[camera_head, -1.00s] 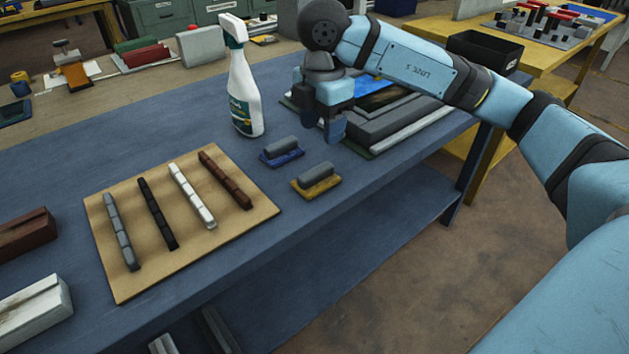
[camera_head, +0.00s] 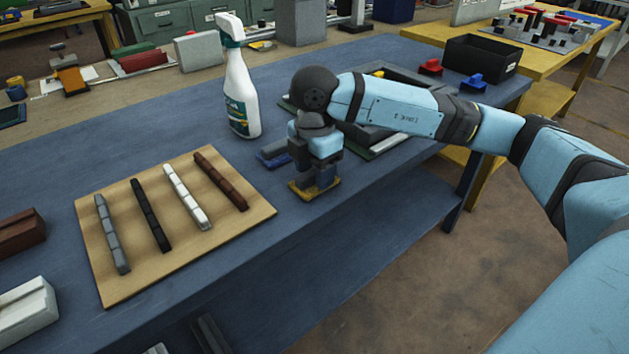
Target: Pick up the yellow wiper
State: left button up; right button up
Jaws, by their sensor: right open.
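The yellow wiper (camera_head: 329,188) lies on the blue table near its front edge, a yellow base with a grey handle. My right gripper (camera_head: 314,180) is directly over it, pointing down, with its fingers at the height of the handle. It is open, and it hides most of the handle. I cannot tell whether the fingers touch it. A blue wiper (camera_head: 270,158) lies just behind and to the left, partly hidden by the gripper. My left gripper is not in view.
A spray bottle (camera_head: 240,98) stands behind the wipers. A tan board (camera_head: 130,193) with several segmented bars lies to the left. A dark frame (camera_head: 402,142) lies behind my right arm. A black bin (camera_head: 483,62) stands at the back right. The table between board and wipers is clear.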

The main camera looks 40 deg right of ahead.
jog(key=c, duration=1)
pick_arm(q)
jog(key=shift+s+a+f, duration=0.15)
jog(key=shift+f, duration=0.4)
pick_arm(e)
jog(key=shift+r, duration=0.1)
jog(key=shift+r, duration=0.55)
notch_tip(320, 180, up, 4)
jog(key=shift+r+p, duration=0.15)
jog(key=shift+p, duration=0.65)
notch_tip(320, 180, up, 7)
jog(key=p, duration=0.2)
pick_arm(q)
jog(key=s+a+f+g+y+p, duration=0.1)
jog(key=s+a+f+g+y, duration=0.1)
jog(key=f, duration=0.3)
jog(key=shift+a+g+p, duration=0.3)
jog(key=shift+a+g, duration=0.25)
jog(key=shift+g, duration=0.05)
pick_arm(e)
notch_tip(320, 180, up, 8)
jog(key=f, duration=0.1)
send_over(314, 171)
jog(key=shift+r, duration=0.25)
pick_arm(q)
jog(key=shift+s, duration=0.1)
